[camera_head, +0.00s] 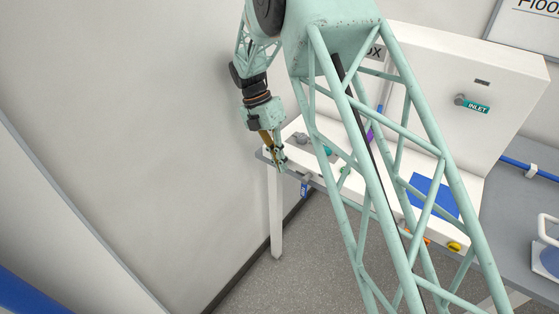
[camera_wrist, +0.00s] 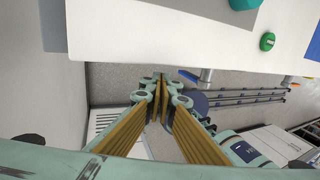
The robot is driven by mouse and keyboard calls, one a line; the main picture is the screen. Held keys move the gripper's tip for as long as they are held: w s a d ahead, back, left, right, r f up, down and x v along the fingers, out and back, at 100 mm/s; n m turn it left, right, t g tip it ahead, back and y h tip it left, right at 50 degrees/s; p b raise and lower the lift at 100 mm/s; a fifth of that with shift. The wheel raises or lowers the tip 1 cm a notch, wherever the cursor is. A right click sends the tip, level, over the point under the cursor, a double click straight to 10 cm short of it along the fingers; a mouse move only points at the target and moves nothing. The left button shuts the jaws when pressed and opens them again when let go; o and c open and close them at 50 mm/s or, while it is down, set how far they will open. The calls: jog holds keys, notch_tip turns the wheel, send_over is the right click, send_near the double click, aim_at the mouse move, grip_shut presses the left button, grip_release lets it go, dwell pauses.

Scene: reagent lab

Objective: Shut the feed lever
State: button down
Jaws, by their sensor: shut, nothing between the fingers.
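I cannot read a feed label on any lever. A small grey fitting with a blue-purple tag (camera_head: 304,189) hangs at the front edge of the white bench unit in the head view, just right of my gripper (camera_head: 278,163). In the wrist view a pale grey fitting (camera_wrist: 207,75) projects from under the unit's edge, right of my fingertips (camera_wrist: 163,88); it may be the same part. My gripper is shut and empty, pointing down beside the unit's left front corner. I cannot tell whether it touches anything. A grey lever with a green INLET tag (camera_head: 471,104) is on the upright panel.
The wall is close on the left. Open floor (camera_head: 290,275) lies in front.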

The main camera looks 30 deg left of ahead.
aim_at(306, 185)
jog(key=d+f+b, duration=0.1)
jog(key=d+f, duration=0.4)
jog(key=d, duration=0.1)
jog(key=shift+s+d+f, duration=0.15)
jog(key=shift+s+f, duration=0.25)
jog(key=shift+s, duration=0.05)
dwell(0.4)
